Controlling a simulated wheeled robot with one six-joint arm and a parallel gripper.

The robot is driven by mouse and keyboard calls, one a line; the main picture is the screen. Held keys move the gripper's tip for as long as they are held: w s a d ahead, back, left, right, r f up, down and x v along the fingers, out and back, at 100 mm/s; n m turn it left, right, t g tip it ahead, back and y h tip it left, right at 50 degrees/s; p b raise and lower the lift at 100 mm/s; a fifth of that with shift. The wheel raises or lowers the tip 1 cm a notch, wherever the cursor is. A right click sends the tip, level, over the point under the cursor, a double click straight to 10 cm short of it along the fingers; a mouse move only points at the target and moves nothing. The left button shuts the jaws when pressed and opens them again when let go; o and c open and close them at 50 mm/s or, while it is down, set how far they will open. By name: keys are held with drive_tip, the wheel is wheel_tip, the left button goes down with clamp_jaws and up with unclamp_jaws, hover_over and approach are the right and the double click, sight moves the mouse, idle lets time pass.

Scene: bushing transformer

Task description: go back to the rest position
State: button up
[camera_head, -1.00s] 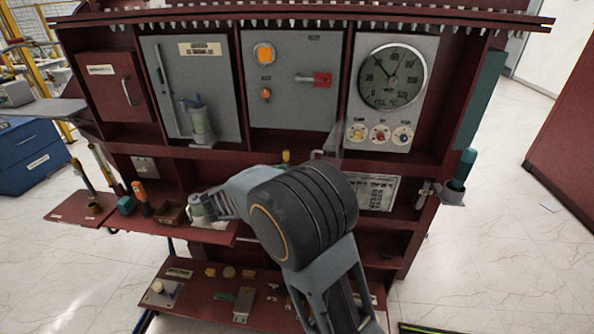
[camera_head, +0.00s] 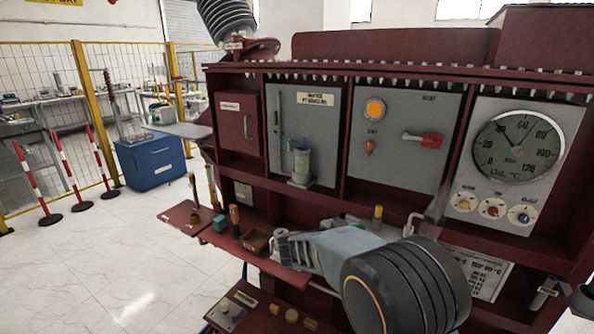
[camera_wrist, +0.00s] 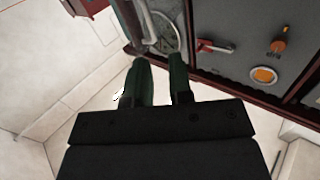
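My gripper (camera_wrist: 161,72) shows in the wrist view, with two dark green fingers apart and nothing visible between them. The fingers point toward the pale floor and the panel's edge. In the head view, my arm with its black ringed joint crosses the lower right in front of the dark red cabinet (camera_head: 315,75); I cannot make out the fingertips there. The cabinet carries a round dial gauge (camera_head: 518,147), a red switch (camera_head: 430,140) and an orange light (camera_head: 375,107). The gauge (camera_wrist: 165,32) and red switch (camera_wrist: 212,46) also show in the wrist view.
A clear cylinder (camera_head: 301,162) stands on the cabinet's grey panel. A lower shelf holds a small brown box (camera_head: 254,240) and an orange-handled tool (camera_head: 234,217). A blue cabinet (camera_head: 152,162), striped posts (camera_head: 65,165) and yellow fencing stand left. The left floor has free room.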

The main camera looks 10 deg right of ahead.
drive_tip(key=w+a+f+n+t+y, duration=0.5)
drive_tip(key=w+a+n+t+y, duration=0.25)
drive_tip(key=w+t+y, duration=0.2)
drive_tip(key=s+a+f+n+g+y, duration=0.3)
drive_tip(key=s+a+n+g+y, duration=0.2)
drive_tip(key=s+a+n+y, duration=0.4)
drive_tip(key=s+d+r+g, duration=0.1)
drive_tip(key=s+d, duration=0.4)
drive_tip(key=s, duration=0.5)
drive_tip(key=s+d+r+g+h, duration=0.1)
drive_tip(key=s+d+g, duration=0.2)
drive_tip(key=s+d, duration=0.3)
drive_tip(key=s, duration=0.4)
drive_tip(key=shift+d+g, duration=0.3)
drive_tip(key=shift+g, duration=0.05)
drive_tip(key=shift+s+a+h, duration=0.1)
drive_tip(key=shift+h, duration=0.15)
